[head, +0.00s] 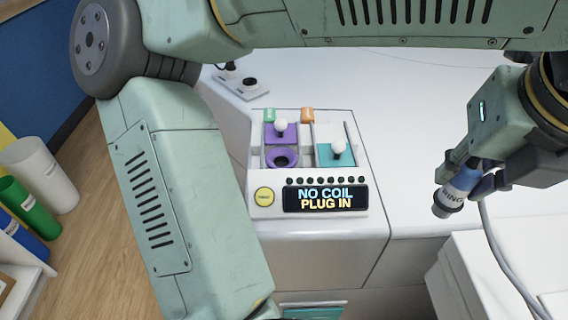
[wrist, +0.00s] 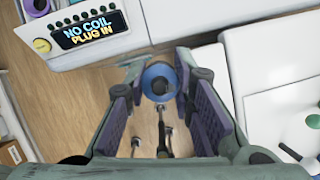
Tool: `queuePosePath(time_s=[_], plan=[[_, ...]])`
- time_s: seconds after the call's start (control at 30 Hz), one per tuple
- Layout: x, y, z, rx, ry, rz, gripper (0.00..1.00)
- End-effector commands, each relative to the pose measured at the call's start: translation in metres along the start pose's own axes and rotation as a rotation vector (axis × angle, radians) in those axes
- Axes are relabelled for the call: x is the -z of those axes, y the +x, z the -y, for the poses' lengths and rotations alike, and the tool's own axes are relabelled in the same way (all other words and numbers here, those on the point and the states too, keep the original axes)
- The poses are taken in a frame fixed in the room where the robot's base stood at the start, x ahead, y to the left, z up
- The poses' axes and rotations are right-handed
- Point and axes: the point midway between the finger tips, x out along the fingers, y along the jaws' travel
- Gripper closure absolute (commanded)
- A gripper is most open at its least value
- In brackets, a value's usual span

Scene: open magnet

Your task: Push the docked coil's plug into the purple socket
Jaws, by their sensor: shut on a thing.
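My gripper (head: 470,172) is shut on the coil's plug (head: 455,192), at the right of the head view. In the wrist view the plug (wrist: 158,78) shows as a blue ring between the purple pads. The purple socket (head: 283,166) is on the white dock panel at the centre, its dark hole uncovered. A purple slide cover (head: 288,139) with a white knob sits just behind it. The plug is well right of the socket, apart from it.
A teal cover (head: 334,161) with a white knob is beside the socket. The panel display (head: 325,199) reads "NO COIL PLUG IN", with a yellow button (head: 264,197) to its left. A grey cable (head: 492,235) hangs below my gripper. The white top between gripper and panel is clear.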

Motion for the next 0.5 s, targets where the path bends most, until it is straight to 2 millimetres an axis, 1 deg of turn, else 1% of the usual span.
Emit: queuePosePath(time_s=[0.27, 0.37, 0.5], plan=[[-0.001, -0.001, 0.0, 0.001, 0.0, 0.0, 1.0], [-0.003, -0.006, 0.0, 0.001, 0.0, 0.0, 1.0], [-0.008, -0.019, 0.0, 0.001, 0.0, 0.0, 1.0]])
